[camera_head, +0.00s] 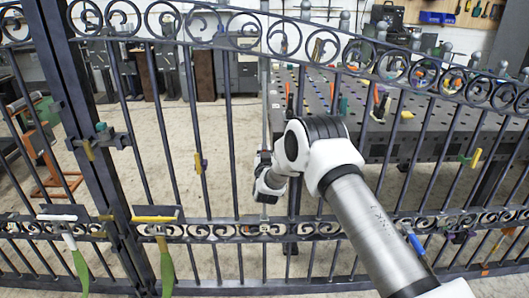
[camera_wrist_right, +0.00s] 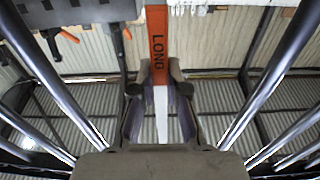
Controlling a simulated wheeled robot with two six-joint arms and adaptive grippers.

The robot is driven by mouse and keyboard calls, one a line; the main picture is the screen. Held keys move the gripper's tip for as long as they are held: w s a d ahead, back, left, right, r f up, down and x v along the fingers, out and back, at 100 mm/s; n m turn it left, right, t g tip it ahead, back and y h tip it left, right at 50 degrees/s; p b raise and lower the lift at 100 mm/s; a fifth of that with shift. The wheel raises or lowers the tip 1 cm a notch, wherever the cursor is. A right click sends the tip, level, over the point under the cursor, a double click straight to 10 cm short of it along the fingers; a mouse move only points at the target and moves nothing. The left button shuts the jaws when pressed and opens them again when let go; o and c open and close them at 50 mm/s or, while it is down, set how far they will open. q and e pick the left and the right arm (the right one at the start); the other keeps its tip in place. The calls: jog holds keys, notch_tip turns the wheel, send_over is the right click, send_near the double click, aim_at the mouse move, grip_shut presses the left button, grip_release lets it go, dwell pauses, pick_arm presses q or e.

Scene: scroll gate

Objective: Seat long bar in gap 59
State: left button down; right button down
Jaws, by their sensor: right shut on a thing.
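The long bar (camera_wrist_right: 157,45) shows in the right wrist view with an orange face marked "LONG". It runs down between the two fingers of my right gripper (camera_wrist_right: 160,88), which is shut on it. In the head view my right gripper (camera_head: 264,172) is at a wide opening among the gate's uprights. A thin grey upright stretch (camera_head: 264,105), apparently the bar, rises above it. The dark iron gate (camera_head: 229,130) has scrolls along its top and a scroll band lower down. I cannot read a gap number or tell whether the bar's ends touch the rails. My left gripper is not in view.
Gate uprights stand on both sides of my right gripper. Coloured clamps, such as a yellow one (camera_head: 199,163), sit on several uprights. A dark perforated table (camera_head: 420,135) stands behind the gate.

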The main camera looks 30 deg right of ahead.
jog(key=c, duration=1.1)
grip_release()
jog(key=shift+r, duration=0.1)
jog(key=v, duration=1.2)
jog(key=shift+a, duration=0.1)
